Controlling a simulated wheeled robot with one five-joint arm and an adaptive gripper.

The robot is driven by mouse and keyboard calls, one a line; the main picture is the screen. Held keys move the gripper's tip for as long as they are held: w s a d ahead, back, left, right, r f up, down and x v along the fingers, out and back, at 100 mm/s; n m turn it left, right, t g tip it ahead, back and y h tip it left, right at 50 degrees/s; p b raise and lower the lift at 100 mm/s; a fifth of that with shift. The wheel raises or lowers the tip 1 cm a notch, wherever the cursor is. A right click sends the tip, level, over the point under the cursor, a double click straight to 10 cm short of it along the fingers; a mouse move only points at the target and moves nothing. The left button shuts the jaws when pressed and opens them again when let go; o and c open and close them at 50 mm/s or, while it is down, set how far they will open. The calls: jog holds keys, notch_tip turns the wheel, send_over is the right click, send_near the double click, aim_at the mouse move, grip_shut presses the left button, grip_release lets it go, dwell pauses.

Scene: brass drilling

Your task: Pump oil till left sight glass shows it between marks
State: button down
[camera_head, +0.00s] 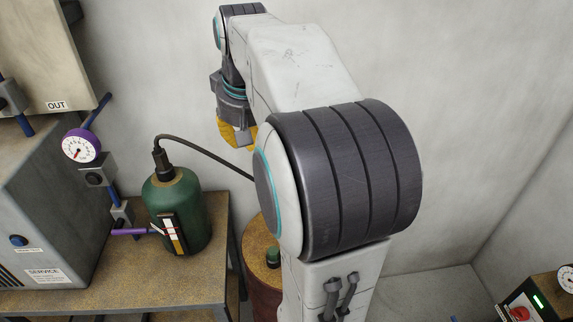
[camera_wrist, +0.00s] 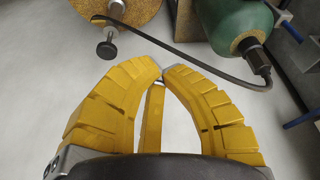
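A green tank (camera_head: 179,205) stands on the bench; a narrow sight glass (camera_head: 173,234) with pale and orange bands is on its front. The marks and oil level are too small to read. A drum (camera_head: 255,236) with a tan top stands right of the bench, partly hidden behind my arm. In the wrist view, a black-knobbed pump handle (camera_wrist: 106,48) sticks out from the drum top (camera_wrist: 75,10). My yellow gripper (camera_head: 238,131) is raised above and behind the drum. In the wrist view, my gripper's (camera_wrist: 161,70) fingertips nearly meet, with nothing between them.
A black hose (camera_head: 205,149) runs from the tank top towards the drum. A device with a red button (camera_head: 520,313) is at lower right.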

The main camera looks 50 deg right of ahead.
jog(key=d+f+m+b, duration=0.1)
jog(key=d+f, duration=0.1)
jog(key=d, duration=0.5)
jog(key=w+d+f+m+g+b, duration=0.1)
jog(key=d+m+b, duration=0.1)
jog(key=d, duration=0.6)
jog(key=shift+w+d+f+h+b, duration=0.2)
jog(key=shift+w+f+h+b, duration=0.1)
jog(key=shift+f, duration=0.1)
jog(key=p+x, duration=0.2)
jog(key=x, duration=0.9)
jog(key=shift+s+a+p, duration=0.1)
jog(key=shift+a+p, duration=0.05)
jog(key=shift+p, duration=0.25)
jog(key=shift+f, duration=1.55)
jog(key=shift+f, duration=0.1)
